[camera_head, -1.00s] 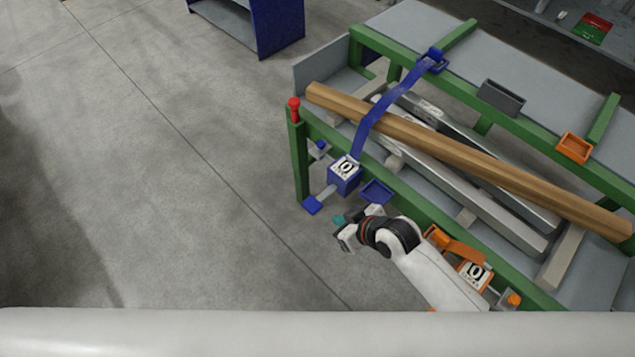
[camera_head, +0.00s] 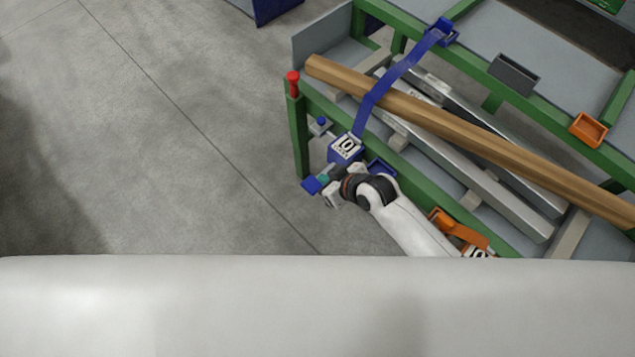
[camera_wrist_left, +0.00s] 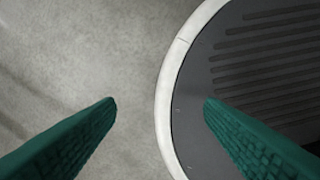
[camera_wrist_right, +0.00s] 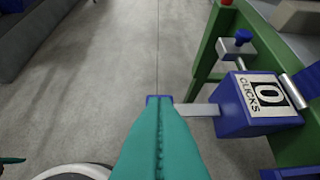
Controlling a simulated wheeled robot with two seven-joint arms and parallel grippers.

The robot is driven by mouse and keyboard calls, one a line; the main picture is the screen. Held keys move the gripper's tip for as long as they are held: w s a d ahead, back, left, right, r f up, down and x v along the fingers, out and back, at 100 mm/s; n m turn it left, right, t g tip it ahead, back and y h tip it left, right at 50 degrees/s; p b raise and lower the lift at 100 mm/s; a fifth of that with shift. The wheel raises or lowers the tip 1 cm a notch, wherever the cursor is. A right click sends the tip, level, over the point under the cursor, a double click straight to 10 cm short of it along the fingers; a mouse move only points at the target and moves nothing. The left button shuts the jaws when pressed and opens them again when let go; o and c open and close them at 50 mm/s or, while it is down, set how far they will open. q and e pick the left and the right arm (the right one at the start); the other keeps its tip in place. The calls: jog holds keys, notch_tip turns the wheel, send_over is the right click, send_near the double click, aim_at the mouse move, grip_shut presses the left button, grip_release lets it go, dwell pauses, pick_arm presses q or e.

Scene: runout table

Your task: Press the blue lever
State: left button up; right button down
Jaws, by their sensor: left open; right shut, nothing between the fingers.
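The blue lever (camera_head: 311,186) is a blue pad on a short grey bar. It sticks out from the blue ratchet box (camera_head: 345,149) at the table's near left corner. In the right wrist view the box (camera_wrist_right: 240,108) reads "0 CLICKS". My right gripper (camera_head: 323,180) is shut and empty, with its teal fingertips right beside or over the lever pad. In the right wrist view the fingers hide most of the blue pad (camera_wrist_right: 152,98); I cannot tell whether they touch. My left gripper (camera_wrist_left: 158,100) is open and empty above the floor, seen only in the left wrist view.
A blue strap (camera_head: 385,85) runs from the box over a wooden beam (camera_head: 480,138) and grey metal bars. The green table frame (camera_head: 300,135) has a red-topped corner post (camera_head: 293,82). An orange ratchet (camera_head: 460,229) sits farther right. The floor on the left is clear.

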aim_at(310, 182)
jog(key=x, duration=0.4)
notch_tip(310, 182, down, 3)
jog(key=shift+w+a+f+b, duration=0.15)
jog(key=shift+f+b, duration=0.1)
jog(key=shift+b, duration=0.2)
jog(key=shift+f, duration=0.5)
pick_arm(q)
jog(key=shift+s+f, duration=0.6)
jog(key=shift+f, duration=0.05)
